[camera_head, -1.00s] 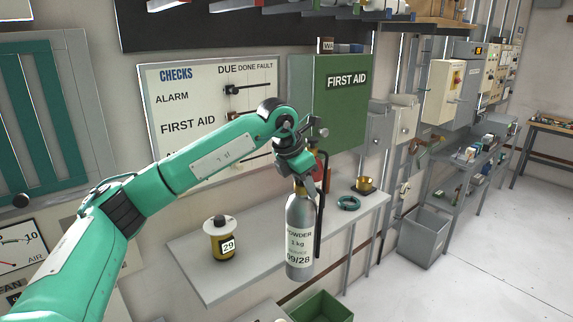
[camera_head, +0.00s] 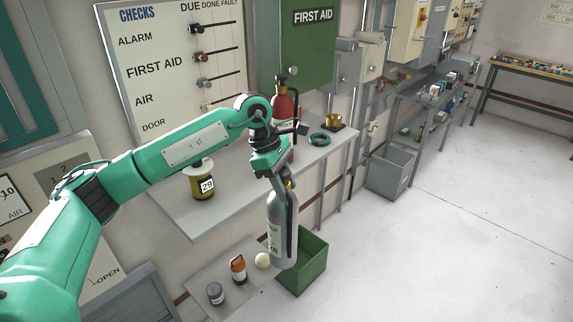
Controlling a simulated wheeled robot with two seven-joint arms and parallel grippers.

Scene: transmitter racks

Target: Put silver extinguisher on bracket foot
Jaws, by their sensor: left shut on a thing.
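My left gripper (camera_head: 277,173) is shut on the top of the silver extinguisher (camera_head: 284,225). The extinguisher hangs nearly upright in the air, in front of the wall shelf (camera_head: 225,205) and the green bin, with its black hose down its side. Its label is turned partly to the left. I cannot make out a bracket foot for certain. A teal ring (camera_head: 320,139) lies on the right part of the shelf. My right gripper is not in view.
A red extinguisher (camera_head: 284,108) stands on the shelf behind my arm. A yellow canister marked 29 (camera_head: 203,184) and a brass cup (camera_head: 334,122) are also there. Below are a lower shelf with small containers (camera_head: 238,268) and a green bin (camera_head: 310,252). The floor at right is clear.

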